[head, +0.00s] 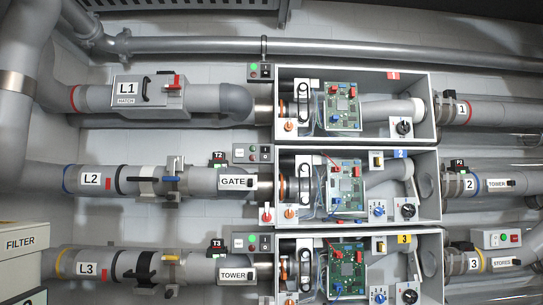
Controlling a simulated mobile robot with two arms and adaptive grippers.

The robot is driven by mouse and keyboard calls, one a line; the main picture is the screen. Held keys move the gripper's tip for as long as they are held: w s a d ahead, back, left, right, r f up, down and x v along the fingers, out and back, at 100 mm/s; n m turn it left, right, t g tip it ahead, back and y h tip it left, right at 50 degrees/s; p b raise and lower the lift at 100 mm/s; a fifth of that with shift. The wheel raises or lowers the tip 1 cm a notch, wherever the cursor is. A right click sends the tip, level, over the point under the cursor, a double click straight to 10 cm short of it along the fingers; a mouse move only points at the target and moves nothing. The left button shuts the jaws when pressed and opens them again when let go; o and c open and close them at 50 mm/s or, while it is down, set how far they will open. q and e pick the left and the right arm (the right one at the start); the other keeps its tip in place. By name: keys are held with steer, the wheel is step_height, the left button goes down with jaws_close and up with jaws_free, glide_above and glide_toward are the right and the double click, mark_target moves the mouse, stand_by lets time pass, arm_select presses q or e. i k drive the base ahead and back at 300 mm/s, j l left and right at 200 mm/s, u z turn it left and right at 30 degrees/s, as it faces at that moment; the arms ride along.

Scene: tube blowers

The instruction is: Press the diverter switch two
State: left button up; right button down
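The middle open box (438,200) carries a blue "2" tag (401,153). Inside are a green circuit board (345,196), a grey angled tube (388,174), a small yellow-and-black switch (376,160), a blue knob (378,208) and a black knob (407,209). A grey control box (252,154) with green, red and black-and-white controls sits at its upper left. An orange knob (290,213) and a red-topped lever (267,210) are at its lower left. No readable label shows which of these is the diverter switch. Neither gripper is in view.
A similar box with a red "1" tag (393,76) is above, and one with a yellow "3" tag (404,239) below. Grey tubes marked L1 (126,89), L2 (91,180) and L3 (86,269) run in from the left. A FILTER cabinet (20,243) stands at lower left.

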mark_target(265, 150)
steer(key=i+l, duration=0.1)
steer(key=i, duration=1.35)
